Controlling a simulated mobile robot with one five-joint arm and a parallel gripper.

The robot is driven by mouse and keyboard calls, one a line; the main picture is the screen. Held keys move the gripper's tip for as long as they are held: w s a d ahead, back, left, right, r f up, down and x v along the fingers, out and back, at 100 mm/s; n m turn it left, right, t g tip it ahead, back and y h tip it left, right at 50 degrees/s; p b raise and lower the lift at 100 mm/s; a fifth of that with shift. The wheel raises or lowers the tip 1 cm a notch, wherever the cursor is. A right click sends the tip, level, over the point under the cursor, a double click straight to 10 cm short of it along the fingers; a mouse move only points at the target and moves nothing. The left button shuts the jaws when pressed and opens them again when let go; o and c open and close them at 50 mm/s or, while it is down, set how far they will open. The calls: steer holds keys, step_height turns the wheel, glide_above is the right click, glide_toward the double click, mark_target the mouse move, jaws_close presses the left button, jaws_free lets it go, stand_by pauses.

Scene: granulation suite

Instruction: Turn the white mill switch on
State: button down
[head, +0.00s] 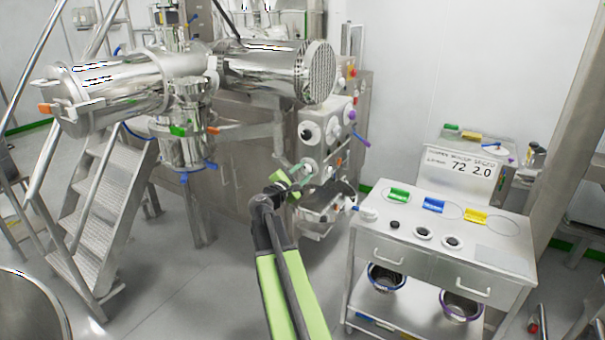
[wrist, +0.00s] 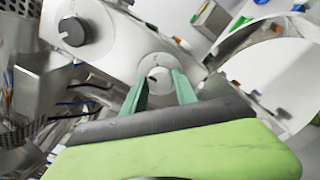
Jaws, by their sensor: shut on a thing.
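The white switch (wrist: 156,74) shows in the wrist view as a round white disc with a small knob, on a pale machine panel. My gripper (wrist: 160,88) has its two teal fingers on either side of that knob, shut on it. In the head view my gripper (head: 303,171) reaches the front panel of the steel machine, at a white disc (head: 310,164) low on its left side. The fingers partly cover the switch. I cannot read any markings or tell which position it points to.
A larger white dial with a dark knob (wrist: 73,32) sits up and left of the switch in the wrist view. A cart (head: 392,228) with coloured items stands to the right. Metal stairs (head: 100,190) are at left.

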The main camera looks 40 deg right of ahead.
steer(key=m, duration=0.4)
steer(key=shift+s+f+m, duration=0.1)
steer(key=shift+m, duration=0.2)
steer(key=m, duration=0.4)
steer(key=shift+m, duration=0.3)
steer(key=c, duration=1)
jaws_free()
steer(key=shift+o, duration=0.2)
